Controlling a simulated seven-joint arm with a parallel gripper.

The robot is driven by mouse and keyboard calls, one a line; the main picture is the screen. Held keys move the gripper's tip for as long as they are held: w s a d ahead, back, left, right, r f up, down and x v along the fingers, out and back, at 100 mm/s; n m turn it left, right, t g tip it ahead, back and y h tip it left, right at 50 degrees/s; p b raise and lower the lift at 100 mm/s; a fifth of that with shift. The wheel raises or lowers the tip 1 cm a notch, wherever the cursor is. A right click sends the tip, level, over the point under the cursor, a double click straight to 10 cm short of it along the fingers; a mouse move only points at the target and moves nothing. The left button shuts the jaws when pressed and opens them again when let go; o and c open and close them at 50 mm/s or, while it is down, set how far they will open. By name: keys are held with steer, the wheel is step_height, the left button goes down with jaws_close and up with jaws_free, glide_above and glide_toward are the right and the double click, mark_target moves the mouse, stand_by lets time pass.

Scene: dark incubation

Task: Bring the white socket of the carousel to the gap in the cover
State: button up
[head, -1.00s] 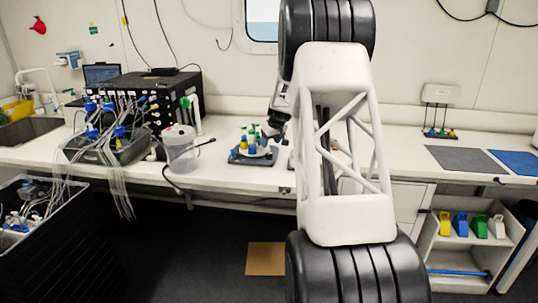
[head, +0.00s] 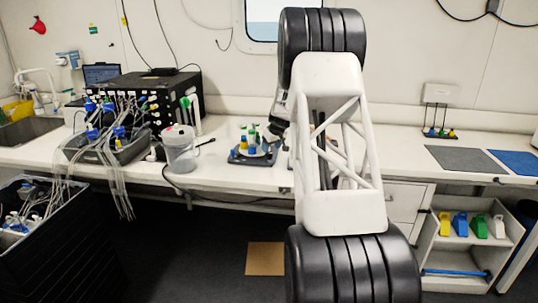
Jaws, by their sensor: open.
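The carousel (head: 250,157) is a small dark unit with a pale disc on the middle of the bench. Blue, yellow and green pieces stand on it. Its white socket and the gap in the cover are too small to make out. My gripper (head: 270,135) is at the carousel's right side, pointing down, and partly overlaps it in the head view. It is open, with nothing visible between its fingers. I cannot tell whether it touches the carousel. My own arm hides the bench just to the right.
A clear jug (head: 181,150) and a black box (head: 150,92) with many tubes stand left of the carousel. A grey mat (head: 459,160) and a blue mat (head: 515,162) lie at the right. The bench (head: 216,178) in front of the carousel is bare.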

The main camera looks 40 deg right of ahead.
mark_target(269, 153)
steer(key=shift+x, duration=2.5)
steer(key=c, duration=0.9)
